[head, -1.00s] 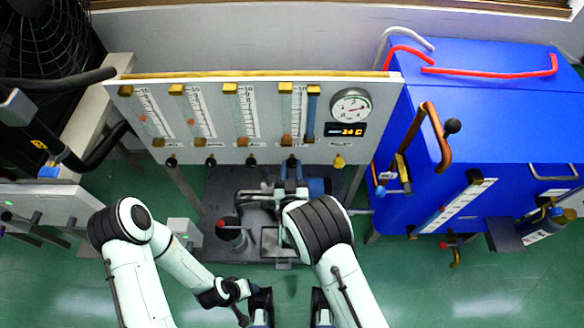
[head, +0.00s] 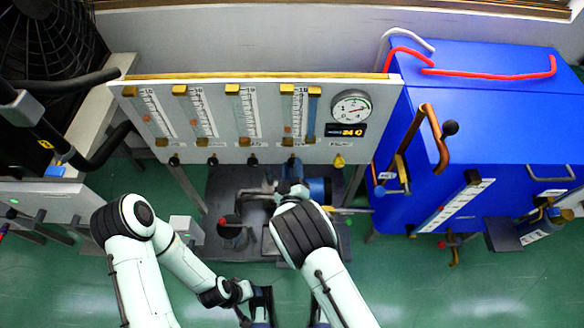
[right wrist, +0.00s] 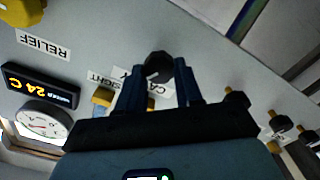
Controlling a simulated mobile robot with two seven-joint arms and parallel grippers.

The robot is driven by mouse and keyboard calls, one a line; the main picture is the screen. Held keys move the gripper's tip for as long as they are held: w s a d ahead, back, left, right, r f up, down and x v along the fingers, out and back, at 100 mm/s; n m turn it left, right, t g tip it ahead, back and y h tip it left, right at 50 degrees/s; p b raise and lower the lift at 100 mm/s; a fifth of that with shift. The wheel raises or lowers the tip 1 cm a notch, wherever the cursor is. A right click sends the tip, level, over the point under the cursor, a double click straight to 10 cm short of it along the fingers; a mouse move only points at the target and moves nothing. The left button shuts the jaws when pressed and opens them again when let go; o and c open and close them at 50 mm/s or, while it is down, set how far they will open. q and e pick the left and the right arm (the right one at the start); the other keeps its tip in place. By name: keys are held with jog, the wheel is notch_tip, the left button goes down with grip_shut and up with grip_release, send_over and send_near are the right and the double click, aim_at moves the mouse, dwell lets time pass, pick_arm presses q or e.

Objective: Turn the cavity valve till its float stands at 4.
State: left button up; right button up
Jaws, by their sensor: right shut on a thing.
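The cavity valve's black knob (right wrist: 158,67) sits between the two dark blue fingers of my right gripper (right wrist: 160,82) in the right wrist view. The gripper is shut on it; the label beside it is partly hidden. In the head view the knob (head: 291,161) is low on the white panel, with my right gripper (head: 292,182) at it, mostly hidden by my arm. Above is the cavity tube (head: 298,112) with its scale and a small orange float (head: 287,129), too small to read exactly. My left arm is low at the left; its gripper (head: 262,303) shows unclearly.
Other black knobs (head: 252,159) line the panel to the left; the yellow relief knob (head: 339,160) is at the right. A dial gauge (head: 351,105) and a display reading 24 C (head: 347,130) are above it. A blue cabinet (head: 480,110) stands right.

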dwell(0.3)
jog(key=o, duration=1)
jog(key=shift+o, duration=0.2)
pick_arm(q)
jog(key=shift+s+d+r+g+p, duration=0.15)
jog(key=shift+s+d+r+p, duration=0.1)
jog(key=shift+s+r+p, duration=0.2)
jog(key=shift+s+d+r+g+p, duration=0.15)
jog(key=shift+s+d+r+p, duration=0.15)
jog(key=shift+s, duration=0.25)
pick_arm(e)
jog(key=s, duration=1.3)
jog(key=shift+s, duration=0.25)
pick_arm(q)
jog(key=shift+a, duration=0.1)
